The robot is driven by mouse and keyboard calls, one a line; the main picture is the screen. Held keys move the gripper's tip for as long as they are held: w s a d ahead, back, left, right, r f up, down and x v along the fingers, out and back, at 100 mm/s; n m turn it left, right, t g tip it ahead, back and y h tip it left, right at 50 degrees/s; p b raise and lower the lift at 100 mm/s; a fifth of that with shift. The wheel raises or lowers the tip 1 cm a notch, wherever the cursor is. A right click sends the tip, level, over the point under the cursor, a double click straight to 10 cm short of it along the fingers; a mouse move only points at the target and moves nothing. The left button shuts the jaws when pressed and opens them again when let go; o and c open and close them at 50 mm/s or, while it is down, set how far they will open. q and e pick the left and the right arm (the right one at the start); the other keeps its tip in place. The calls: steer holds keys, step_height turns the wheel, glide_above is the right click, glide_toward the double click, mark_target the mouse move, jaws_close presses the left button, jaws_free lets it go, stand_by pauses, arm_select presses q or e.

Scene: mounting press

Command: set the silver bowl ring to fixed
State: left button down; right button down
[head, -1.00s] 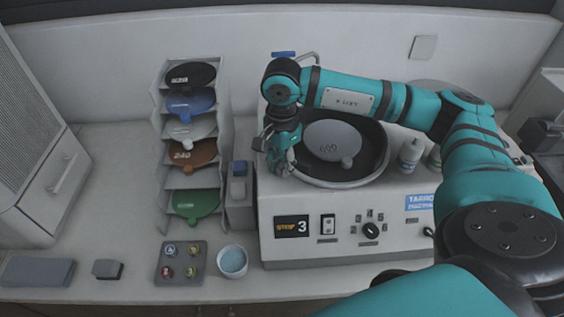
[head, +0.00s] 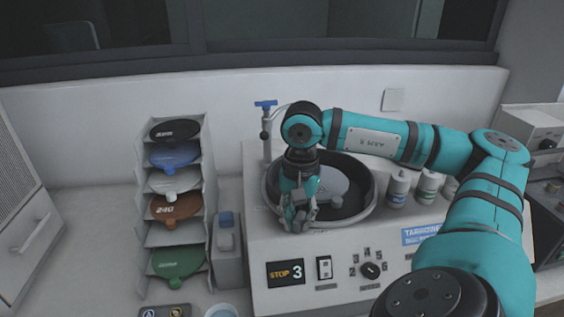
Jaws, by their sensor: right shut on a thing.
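The silver bowl ring (head: 371,205) is the pale metal rim around the dark round bowl on top of the white machine. A grey disc (head: 326,182) with a small tab lies inside the bowl. My right gripper (head: 299,218) points down at the front-left part of the ring and is shut on it. Its fingers hide that stretch of the rim, and I see no ring marking. My left gripper is not in view.
The machine front has a "STOP 3" display (head: 286,273), a rocker switch (head: 324,267) and a dial (head: 370,270). Bottles (head: 398,187) stand right of the bowl. A blue-handled tap (head: 266,120) rises behind it. A rack of coloured discs (head: 207,190) stands at left.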

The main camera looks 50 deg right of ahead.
mark_target(300, 220)
steer(key=shift+s, duration=0.1)
steer(key=c, duration=1.3)
jaws_free()
steer(key=shift+s, duration=0.1)
steer(key=shift+o, duration=0.3)
step_height(300, 220, up, 8)
steer(key=shift+f, duration=0.2)
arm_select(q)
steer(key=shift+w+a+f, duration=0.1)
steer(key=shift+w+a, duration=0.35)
